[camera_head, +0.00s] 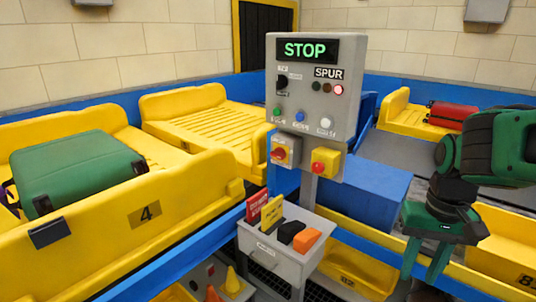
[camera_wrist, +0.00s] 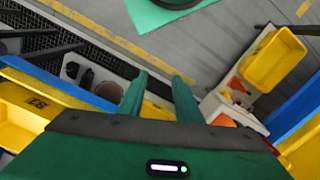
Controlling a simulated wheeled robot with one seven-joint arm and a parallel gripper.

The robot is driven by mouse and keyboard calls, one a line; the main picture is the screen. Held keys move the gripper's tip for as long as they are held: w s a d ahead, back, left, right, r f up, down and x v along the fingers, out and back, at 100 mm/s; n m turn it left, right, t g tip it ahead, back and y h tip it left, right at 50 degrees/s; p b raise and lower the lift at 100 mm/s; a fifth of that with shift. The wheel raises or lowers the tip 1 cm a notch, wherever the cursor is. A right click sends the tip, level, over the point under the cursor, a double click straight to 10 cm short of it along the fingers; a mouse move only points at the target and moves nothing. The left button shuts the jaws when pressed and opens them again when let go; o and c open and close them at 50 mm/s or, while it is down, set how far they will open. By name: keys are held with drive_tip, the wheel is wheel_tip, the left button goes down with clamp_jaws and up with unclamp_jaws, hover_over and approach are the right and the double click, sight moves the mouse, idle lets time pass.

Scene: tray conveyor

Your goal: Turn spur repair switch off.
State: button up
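A grey control panel (camera_head: 311,105) stands on a post in the middle of the head view, with a lit STOP display and a SPUR label. A black rotary knob (camera_head: 282,83) sits at its upper left; its lettering is too small to read. Below hang a box with a red rotary handle (camera_head: 279,153) and a yellow box with a red button (camera_head: 319,167). I cannot tell which one is the repair switch. My gripper (camera_head: 425,268) is right of the panel, pointing down, apart from it. In the wrist view its two green fingers (camera_wrist: 160,93) are apart and empty.
A grey bin (camera_head: 288,262) with cards and black and orange items stands below the panel. Yellow conveyor trays hold a green suitcase (camera_head: 78,170) and a red suitcase (camera_head: 451,116). A blue block (camera_head: 366,196) lies behind the post. The wrist view shows a yellow bin (camera_wrist: 272,60).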

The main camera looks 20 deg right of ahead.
drive_tip(key=shift+w, duration=0.3)
drive_tip(key=shift+o, duration=0.9)
drive_tip(key=shift+d, duration=0.1)
drive_tip(key=o, duration=0.5)
drive_tip(key=shift+s+r, duration=0.2)
drive_tip(key=shift+o, duration=0.4)
drive_tip(key=w+a+n+t+h, duration=0.1)
drive_tip(key=w+a+n+t, duration=0.1)
drive_tip(key=w, duration=0.8)
drive_tip(key=shift+a+r+n, duration=0.2)
drive_tip(key=shift+a+n, duration=0.2)
drive_tip(key=shift+a, duration=0.15)
drive_tip(key=w+a+f+m+t+h, duration=0.1)
drive_tip(key=w+a+f+h, duration=0.15)
drive_tip(key=w, duration=0.85)
drive_tip(key=w+a+f+m+t+h, duration=0.1)
drive_tip(key=w+a+f+h, duration=0.15)
drive_tip(key=w, duration=0.85)
drive_tip(key=m+t+h, duration=0.5)
drive_tip(key=t+h, duration=0.2)
drive_tip(key=h, duration=0.2)
approach(275, 156)
drive_tip(key=x, duration=0.9)
drive_tip(key=c, duration=1)
